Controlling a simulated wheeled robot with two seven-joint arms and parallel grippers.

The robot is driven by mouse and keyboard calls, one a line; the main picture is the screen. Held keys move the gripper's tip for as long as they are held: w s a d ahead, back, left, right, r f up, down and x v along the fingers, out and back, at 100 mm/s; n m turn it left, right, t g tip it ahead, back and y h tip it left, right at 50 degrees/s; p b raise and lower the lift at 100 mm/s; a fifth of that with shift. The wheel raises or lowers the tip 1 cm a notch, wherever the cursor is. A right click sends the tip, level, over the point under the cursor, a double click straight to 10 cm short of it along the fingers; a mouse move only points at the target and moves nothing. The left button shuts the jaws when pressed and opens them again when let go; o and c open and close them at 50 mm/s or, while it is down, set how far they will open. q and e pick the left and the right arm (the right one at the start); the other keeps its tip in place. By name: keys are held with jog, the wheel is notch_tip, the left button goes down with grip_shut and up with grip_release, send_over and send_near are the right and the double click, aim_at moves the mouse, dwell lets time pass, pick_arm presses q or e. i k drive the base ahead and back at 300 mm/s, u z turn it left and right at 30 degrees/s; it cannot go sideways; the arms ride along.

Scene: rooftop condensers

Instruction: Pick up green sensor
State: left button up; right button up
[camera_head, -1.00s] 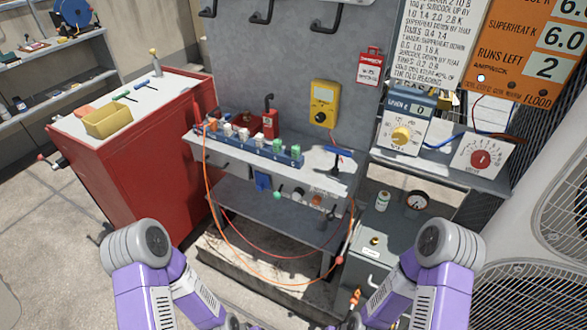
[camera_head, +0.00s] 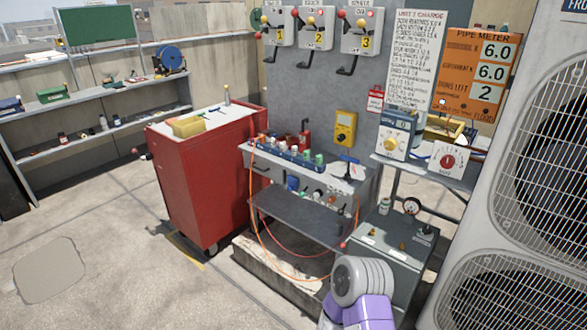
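A blue rack (camera_head: 284,155) on the workbench holds several small white, red and green-topped pieces. Two green-topped pieces stand at its right end, one green piece (camera_head: 307,155) and another green piece (camera_head: 319,159). They are too small for me to tell which is the green sensor. One of my arm links, purple and grey, shows at the bottom right of centre. Neither of my grippers is in view, and no gripper is seen near the rack.
A grey workbench (camera_head: 345,187) has a lower shelf and a looping orange hose (camera_head: 252,208). A grey box (camera_head: 385,256) and large condensers (camera_head: 530,150) are right. The left floor is clear.

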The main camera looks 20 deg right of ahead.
aim_at(319, 157)
jog(key=u, duration=0.45)
jog(key=i, duration=1.5)
jog(key=z, duration=0.6)
jog(key=i, duration=1.05)
jog(key=z, duration=1.1)
